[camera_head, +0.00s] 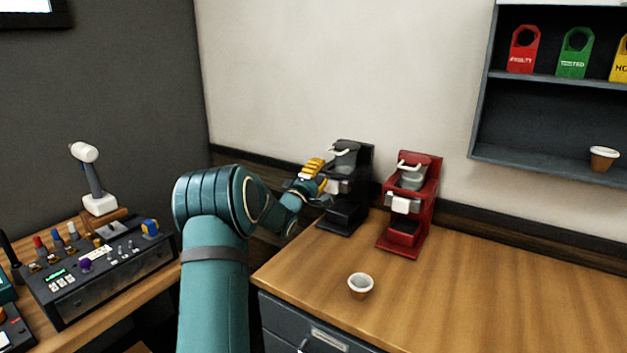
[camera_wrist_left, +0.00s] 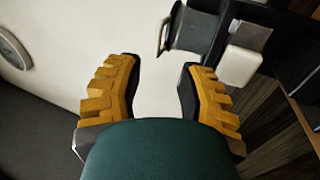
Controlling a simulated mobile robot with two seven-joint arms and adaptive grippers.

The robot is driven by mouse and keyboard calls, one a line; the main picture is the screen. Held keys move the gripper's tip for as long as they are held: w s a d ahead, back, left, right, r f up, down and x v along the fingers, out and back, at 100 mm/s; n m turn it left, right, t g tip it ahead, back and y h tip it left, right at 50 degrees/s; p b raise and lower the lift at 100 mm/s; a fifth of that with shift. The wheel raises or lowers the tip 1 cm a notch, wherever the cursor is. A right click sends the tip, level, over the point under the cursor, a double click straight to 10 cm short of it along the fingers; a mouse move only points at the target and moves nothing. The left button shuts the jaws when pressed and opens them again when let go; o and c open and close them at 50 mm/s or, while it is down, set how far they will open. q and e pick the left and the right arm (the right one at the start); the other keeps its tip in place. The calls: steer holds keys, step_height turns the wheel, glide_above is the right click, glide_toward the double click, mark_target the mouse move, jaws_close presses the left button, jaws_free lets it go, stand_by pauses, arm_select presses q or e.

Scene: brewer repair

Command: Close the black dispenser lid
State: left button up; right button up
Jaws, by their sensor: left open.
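The black dispenser (camera_head: 345,212) stands on the wooden counter against the wall. Its grey lid part with a white handle (camera_head: 344,150) is at the top; I cannot tell how far the lid is open. My left gripper (camera_head: 318,172), with yellow fingers, is at the left of the dispenser's upper part. In the left wrist view my left gripper (camera_wrist_left: 160,80) is open with nothing between its fingers. The dispenser's grey cylindrical part (camera_wrist_left: 193,30) shows there beyond the right finger, beside a white block (camera_wrist_left: 239,66). My right gripper is not in view.
A red dispenser (camera_head: 408,205) stands right of the black one. A small cup (camera_head: 360,286) is on the counter (camera_head: 500,290) near the front edge. A wall shelf (camera_head: 545,165) holds coloured tags and another cup (camera_head: 603,158). A control panel (camera_head: 105,265) is at left.

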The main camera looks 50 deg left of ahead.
arm_select(q)
steer(key=v, duration=0.3)
steer(key=shift+s, duration=0.1)
steer(key=shift+f, duration=0.1)
stand_by(0.5)
